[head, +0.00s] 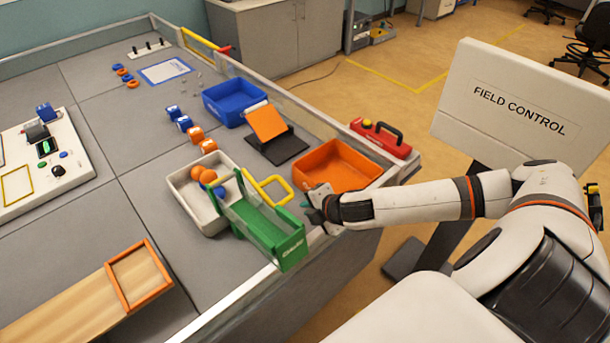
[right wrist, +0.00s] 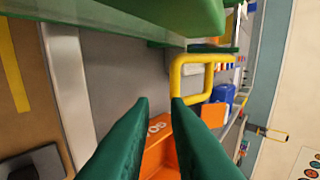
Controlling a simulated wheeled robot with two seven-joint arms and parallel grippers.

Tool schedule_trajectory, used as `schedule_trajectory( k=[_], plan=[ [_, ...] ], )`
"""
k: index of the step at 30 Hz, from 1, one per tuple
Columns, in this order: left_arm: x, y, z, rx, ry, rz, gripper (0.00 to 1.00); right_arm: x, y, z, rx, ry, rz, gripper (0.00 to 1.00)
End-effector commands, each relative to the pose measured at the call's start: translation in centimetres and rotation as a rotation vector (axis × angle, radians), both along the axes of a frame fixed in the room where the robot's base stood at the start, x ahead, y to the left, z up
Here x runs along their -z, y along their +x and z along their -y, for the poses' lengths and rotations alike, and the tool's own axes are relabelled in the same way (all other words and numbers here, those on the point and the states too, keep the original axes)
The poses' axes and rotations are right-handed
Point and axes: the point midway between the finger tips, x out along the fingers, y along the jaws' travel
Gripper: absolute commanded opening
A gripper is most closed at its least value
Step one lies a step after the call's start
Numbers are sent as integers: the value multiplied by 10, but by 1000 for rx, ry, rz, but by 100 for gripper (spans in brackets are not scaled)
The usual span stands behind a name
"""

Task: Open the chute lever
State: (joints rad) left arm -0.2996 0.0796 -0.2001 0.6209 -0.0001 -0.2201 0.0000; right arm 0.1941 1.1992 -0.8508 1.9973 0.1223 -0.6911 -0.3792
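The green chute (head: 262,228) is mounted at the near edge of the field table. Its yellow lever (head: 270,188) is a bent loop handle on its far side, above the table. In the right wrist view the yellow lever (right wrist: 177,75) is just past the tip of one finger, and the green chute (right wrist: 150,18) fills the top. My right gripper (head: 312,205) is to the right of the chute, close to the lever. In the right wrist view its green fingers (right wrist: 160,102) are apart with nothing held between them. Whether a fingertip touches the lever I cannot tell. My left gripper is out of view.
A white bin (head: 186,197) with orange and blue balls sits left of the chute. An orange bin (head: 341,160) lies behind my right gripper. A red toolbox (head: 385,141) stands beyond it. A clear wall (head: 268,108) runs along the table edge. A Field Control board (head: 520,105) stands at right.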

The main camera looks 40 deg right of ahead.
Motion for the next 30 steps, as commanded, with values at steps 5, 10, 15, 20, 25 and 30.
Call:
schedule_trajectory(
  k=[5, 10, 15, 20, 25, 30],
  plan=[
    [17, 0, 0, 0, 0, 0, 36, -4, 29, 32, 120, -31, -65, 0],
    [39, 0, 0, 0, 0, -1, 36, -22, 50, 61, 212, 8, -272, 0],
    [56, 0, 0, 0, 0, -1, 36, -54, 49, 52, 107, 139, -473, 0],
    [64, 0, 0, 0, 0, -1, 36, -84, 42, 37, -43, 235, -563, 0],
    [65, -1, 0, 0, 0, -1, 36, -93, 38, 30, -109, 269, -591, 0],
    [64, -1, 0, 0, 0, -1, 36, -74, 42, 23, -111, 270, -593, 0]
  ],
)
